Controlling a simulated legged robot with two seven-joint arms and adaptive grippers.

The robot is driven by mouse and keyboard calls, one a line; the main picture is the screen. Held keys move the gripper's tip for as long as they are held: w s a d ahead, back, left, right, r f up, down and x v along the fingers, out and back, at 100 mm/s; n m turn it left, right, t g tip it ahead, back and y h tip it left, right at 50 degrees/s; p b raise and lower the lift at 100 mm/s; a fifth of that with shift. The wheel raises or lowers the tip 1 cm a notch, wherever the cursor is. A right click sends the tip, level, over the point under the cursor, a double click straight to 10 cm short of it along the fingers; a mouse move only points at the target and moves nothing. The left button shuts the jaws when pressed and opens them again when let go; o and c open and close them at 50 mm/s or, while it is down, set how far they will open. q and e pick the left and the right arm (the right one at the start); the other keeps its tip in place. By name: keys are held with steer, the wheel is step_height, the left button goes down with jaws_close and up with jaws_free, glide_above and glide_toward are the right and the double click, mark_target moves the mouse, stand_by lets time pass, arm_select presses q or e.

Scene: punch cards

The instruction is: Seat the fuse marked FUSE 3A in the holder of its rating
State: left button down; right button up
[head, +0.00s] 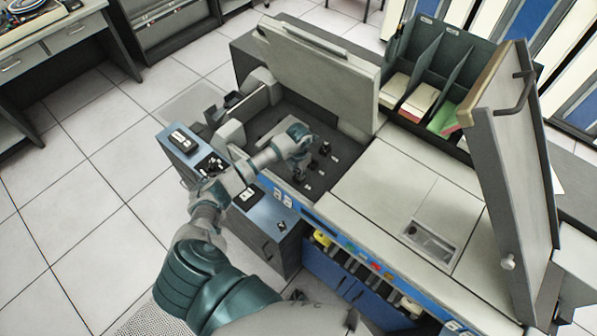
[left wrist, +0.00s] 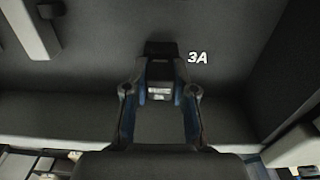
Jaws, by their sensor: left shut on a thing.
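My left gripper (head: 298,170) reaches down into the open bay of the grey machine. In the left wrist view its two fingers (left wrist: 160,108) are shut on a small dark piece with a pale band, the fuse (left wrist: 159,92); its marking is too small to read. A black holder (left wrist: 160,48) stands right beyond the fuse, beside a white "3A" label (left wrist: 197,57). The fuse lines up with this holder and looks against it; I cannot tell how deep it sits. Other black holders (head: 325,149) with white labels show in the head view. My right gripper is not in view.
The raised lid (head: 320,75) stands behind the bay, and bay walls enclose it. A blue-topped side cabinet (head: 262,215) with small items is in front. An open door panel (head: 515,170) and a card rack (head: 430,75) are at the right.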

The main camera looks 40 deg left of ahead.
mark_target(298, 170)
arm_select(q)
steer(key=c, duration=0.9)
jaws_free()
steer(key=shift+o, duration=0.2)
step_height(298, 170, up, 12)
steer(key=shift+f, duration=0.1)
